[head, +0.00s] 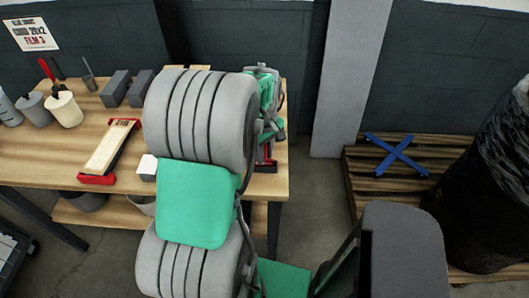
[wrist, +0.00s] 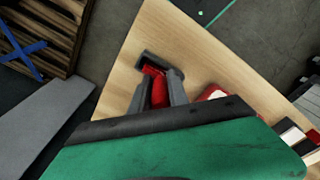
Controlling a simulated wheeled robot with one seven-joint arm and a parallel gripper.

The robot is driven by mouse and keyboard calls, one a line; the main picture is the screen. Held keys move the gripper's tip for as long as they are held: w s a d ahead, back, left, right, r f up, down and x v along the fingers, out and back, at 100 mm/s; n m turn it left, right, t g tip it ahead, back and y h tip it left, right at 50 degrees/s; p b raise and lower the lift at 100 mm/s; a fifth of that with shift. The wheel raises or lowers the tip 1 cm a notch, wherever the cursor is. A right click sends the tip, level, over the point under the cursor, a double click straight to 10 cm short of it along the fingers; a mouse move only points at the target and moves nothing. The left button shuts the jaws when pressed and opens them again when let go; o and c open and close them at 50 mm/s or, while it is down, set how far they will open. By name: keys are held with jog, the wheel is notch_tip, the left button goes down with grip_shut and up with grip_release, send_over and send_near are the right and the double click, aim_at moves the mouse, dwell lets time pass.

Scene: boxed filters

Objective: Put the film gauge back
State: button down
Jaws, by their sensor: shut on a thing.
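My gripper (wrist: 160,75) is shut on a red piece (wrist: 159,92), which I take to be the film gauge; its shape is mostly hidden between the grey fingers. It is over the bare wood near the table's corner in the wrist view. In the head view my arm covers most of the gripper, and a bit of red (head: 268,163) shows at the table's right end. I cannot tell whether the held piece touches the table.
The wooden table (head: 50,150) holds a cream board with red ends (head: 110,150), dark blocks (head: 115,88), cups (head: 64,109) and a small white block (head: 148,166). A grey pillar (head: 345,80) and a pallet with a blue cross (head: 395,153) stand right.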

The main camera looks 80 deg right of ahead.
jog(key=c, duration=1.3)
grip_release()
jog(key=shift+o, duration=0.2)
notch_tip(320, 180, up, 12)
jog(key=shift+r+b, duration=0.1)
jog(key=shift+b, duration=0.45)
jog(key=shift+w+a+r, duration=0.1)
jog(key=shift+w, duration=0.25)
jog(key=w+a+n+t+h, duration=0.1)
jog(key=w+a, duration=0.5)
jog(key=w, duration=0.4)
jog(key=w+a+n, duration=0.2)
jog(key=w+a, duration=0.5)
jog(key=w, duration=0.2)
jog(key=w+a+n+t, duration=0.1)
jog(key=w+a, duration=0.2)
jog(key=a, duration=1.1)
jog(key=w+a+f+n+t+y, duration=0.1)
jog(key=w+a+n, duration=0.1)
jog(key=a, duration=1.2)
jog(key=shift+w+f+n+t, duration=0.3)
jog(key=shift+w+t, duration=0.1)
jog(key=shift+w, duration=0.2)
